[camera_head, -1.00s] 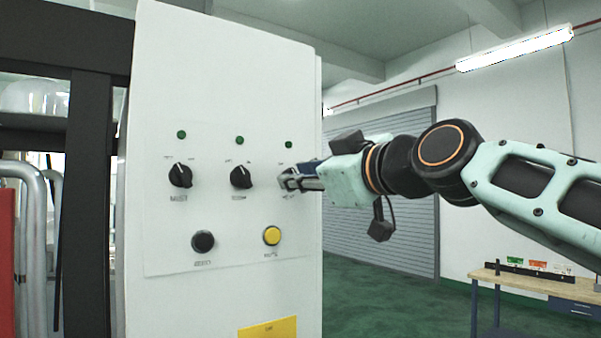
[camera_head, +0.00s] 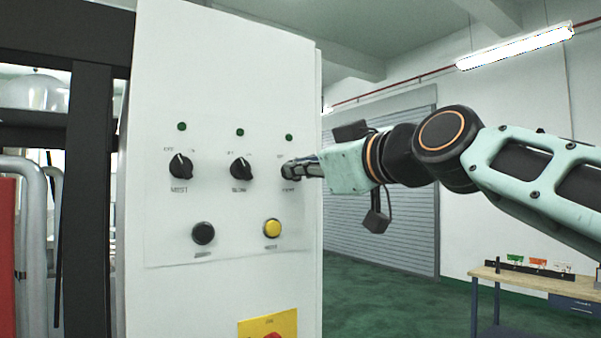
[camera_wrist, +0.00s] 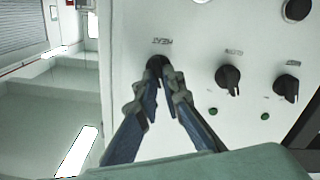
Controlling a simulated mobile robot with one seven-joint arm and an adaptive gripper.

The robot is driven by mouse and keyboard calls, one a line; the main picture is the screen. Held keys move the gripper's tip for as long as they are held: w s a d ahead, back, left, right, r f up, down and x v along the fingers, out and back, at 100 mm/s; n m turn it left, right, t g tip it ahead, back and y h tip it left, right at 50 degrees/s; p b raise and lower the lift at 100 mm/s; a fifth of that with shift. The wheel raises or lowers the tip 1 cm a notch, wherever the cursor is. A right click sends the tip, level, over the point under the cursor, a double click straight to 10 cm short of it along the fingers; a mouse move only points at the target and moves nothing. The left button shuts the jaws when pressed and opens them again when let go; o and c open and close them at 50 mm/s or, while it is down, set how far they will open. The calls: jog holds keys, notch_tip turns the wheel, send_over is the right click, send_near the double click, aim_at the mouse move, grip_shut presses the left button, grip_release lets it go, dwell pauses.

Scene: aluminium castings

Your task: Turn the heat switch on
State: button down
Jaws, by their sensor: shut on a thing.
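A white control panel (camera_head: 215,100) carries three black rotary switches in a row, labelled along the lines of MIST, BLOW and HEAT. The heat switch is the rightmost in the head view and is largely hidden by my fingers. In the wrist view the heat switch (camera_wrist: 154,62) shows as a black knob between my fingertips, beside its upside-down label. My gripper (camera_head: 289,170) reaches in from the right and is shut on this knob; its fingertips also show in the wrist view (camera_wrist: 158,72). The knob's exact angle cannot be told. A dark green lamp (camera_head: 289,137) sits above it.
The mist switch (camera_head: 180,166) and blow switch (camera_head: 241,170) stand to the left, both apart from my gripper. Below are a black button (camera_head: 203,233) and a yellow button (camera_head: 272,229). A workbench (camera_head: 530,282) stands at the far right; the floor between is clear.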

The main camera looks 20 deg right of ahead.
jog(key=m+b, duration=0.1)
jog(key=m, duration=0.2)
jog(key=m+b, duration=0.1)
jog(key=m, duration=0.2)
jog(key=m+b, duration=0.2)
jog(key=m, duration=0.2)
jog(key=shift+d+f, duration=0.15)
jog(key=shift+d, duration=0.1)
jog(key=shift+m, duration=0.4)
jog(key=c, duration=2.1)
grip_release()
jog(key=s, duration=0.4)
jog(key=s+d, duration=0.1)
jog(key=s, duration=0.3)
jog(key=s+d, duration=0.1)
jog(key=s, duration=0.2)
jog(key=shift+s+d, duration=0.15)
jog(key=shift+s, duration=0.25)
